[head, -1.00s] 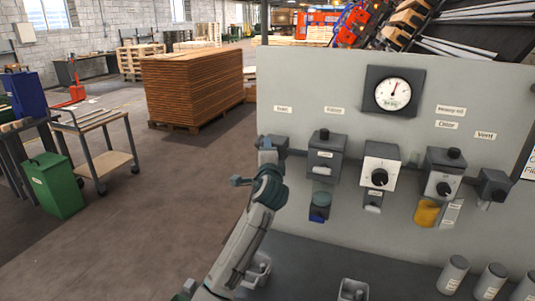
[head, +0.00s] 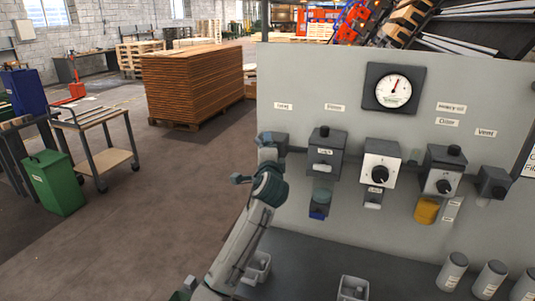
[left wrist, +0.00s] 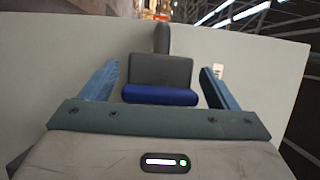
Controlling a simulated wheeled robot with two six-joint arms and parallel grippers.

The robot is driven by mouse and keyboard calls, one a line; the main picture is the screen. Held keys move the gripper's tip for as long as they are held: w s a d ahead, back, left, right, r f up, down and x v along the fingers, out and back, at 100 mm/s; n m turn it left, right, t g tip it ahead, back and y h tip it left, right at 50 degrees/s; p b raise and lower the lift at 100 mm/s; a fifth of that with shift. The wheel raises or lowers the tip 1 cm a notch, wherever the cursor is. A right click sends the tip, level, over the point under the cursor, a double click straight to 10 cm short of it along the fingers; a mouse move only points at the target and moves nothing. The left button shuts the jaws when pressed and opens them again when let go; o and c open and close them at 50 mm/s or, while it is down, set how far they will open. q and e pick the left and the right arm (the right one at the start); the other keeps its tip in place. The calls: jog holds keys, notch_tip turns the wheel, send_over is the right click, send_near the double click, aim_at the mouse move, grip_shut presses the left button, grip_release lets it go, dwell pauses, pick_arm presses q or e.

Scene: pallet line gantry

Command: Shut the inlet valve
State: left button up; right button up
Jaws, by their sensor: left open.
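The inlet valve (head: 281,143) is a dark grey block at the left end of the grey panel, under a small label (head: 283,106). My left gripper (head: 254,160) is in front of it and partly hides it in the head view. In the left wrist view a dark grey block with a blue lower face (left wrist: 160,80) stands between the two open fingers of my left gripper (left wrist: 160,86), with a gap on each side. A grey pipe or stem rises behind that block. I cannot tell how the valve's handle is turned. My right gripper is not in view.
A filter unit (head: 325,150), knob boxes (head: 380,164) and a vent valve (head: 493,183) line the panel to the right, under a round gauge (head: 394,88). A dark shelf below holds canisters (head: 454,272). Open floor lies left, with a cart (head: 105,160) and green bin (head: 53,182).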

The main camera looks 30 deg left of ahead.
pick_arm(q)
jog(key=b+v, duration=0.3)
jog(key=v, duration=0.7)
jog(key=shift+s+d, duration=0.15)
jog(key=shift+s, duration=0.1)
